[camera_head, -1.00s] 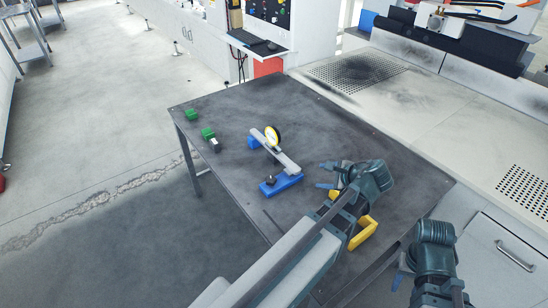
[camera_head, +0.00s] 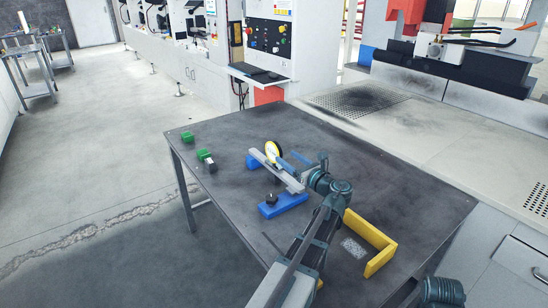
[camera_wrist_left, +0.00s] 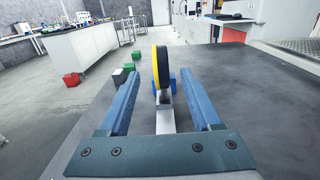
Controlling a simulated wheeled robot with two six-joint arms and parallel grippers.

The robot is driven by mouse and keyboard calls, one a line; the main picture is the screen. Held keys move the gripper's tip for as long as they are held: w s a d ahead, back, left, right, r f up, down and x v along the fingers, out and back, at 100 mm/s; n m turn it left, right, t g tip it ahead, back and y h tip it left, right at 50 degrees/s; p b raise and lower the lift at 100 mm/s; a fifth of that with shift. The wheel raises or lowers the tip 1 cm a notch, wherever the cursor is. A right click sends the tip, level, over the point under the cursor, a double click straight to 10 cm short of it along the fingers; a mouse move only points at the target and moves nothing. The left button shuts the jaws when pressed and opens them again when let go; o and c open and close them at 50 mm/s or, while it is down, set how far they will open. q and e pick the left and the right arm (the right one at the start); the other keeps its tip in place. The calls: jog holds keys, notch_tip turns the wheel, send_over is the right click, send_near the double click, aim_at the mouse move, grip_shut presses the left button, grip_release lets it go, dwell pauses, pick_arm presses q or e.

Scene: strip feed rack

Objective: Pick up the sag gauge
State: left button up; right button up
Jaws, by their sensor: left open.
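The sag gauge, a round dial with a yellow rim (camera_head: 272,151) on a grey bar (camera_head: 279,172), stands on the table. The bar spans two blue supports, the nearer one being a long blue block (camera_head: 283,205) with a black knob. My left gripper (camera_head: 289,160) is open and empty, close to the right of the gauge. In the left wrist view the dial (camera_wrist_left: 161,70) shows edge-on between the two blue fingers (camera_wrist_left: 160,82). My right gripper is out of view; only part of that arm shows.
A yellow angled bracket (camera_head: 381,257) lies right of my left arm beside a speckled patch (camera_head: 354,247). Green blocks (camera_head: 187,136) sit at the table's far left. The dark table (camera_head: 400,190) is clear on its right side.

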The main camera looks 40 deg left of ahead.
aim_at(269, 145)
pick_arm(q)
jog(key=x, duration=0.6)
jog(key=shift+w+a+f, duration=0.1)
jog(key=shift+a, duration=0.25)
jog(key=x, duration=0.5)
jog(key=shift+w+a+f, duration=0.15)
jog(key=shift+f, duration=0.05)
grip_shut()
